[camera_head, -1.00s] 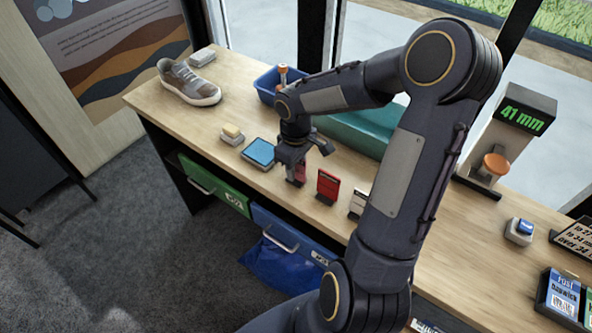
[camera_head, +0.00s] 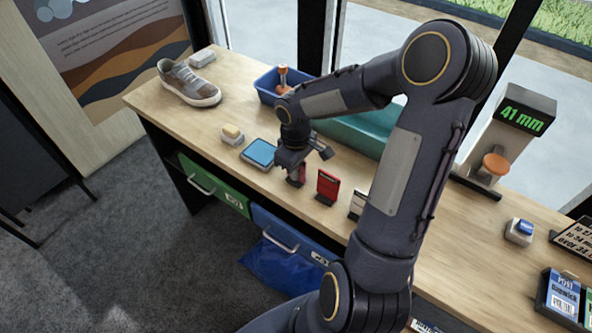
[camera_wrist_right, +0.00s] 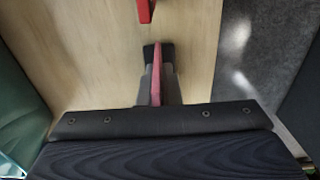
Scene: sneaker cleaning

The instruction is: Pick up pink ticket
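The pink ticket (camera_wrist_right: 156,75) shows edge-on in the right wrist view, as a thin strip between the two black-tipped fingers of my right gripper (camera_wrist_right: 158,52). The fingers are close on both sides and appear closed on it. In the head view my right gripper (camera_head: 297,170) points down near the front edge of the table, and the ticket is mostly hidden by it. Whether the ticket touches the table cannot be told. My left gripper is not in view.
A red ticket in a dark stand (camera_head: 327,187) is just right of the gripper, with a white one (camera_head: 358,204) beyond it. A blue-topped pad (camera_head: 260,152) lies to the left. A blue bin (camera_head: 266,84) and teal tray (camera_head: 345,134) are behind. A sneaker (camera_head: 189,85) stands far left.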

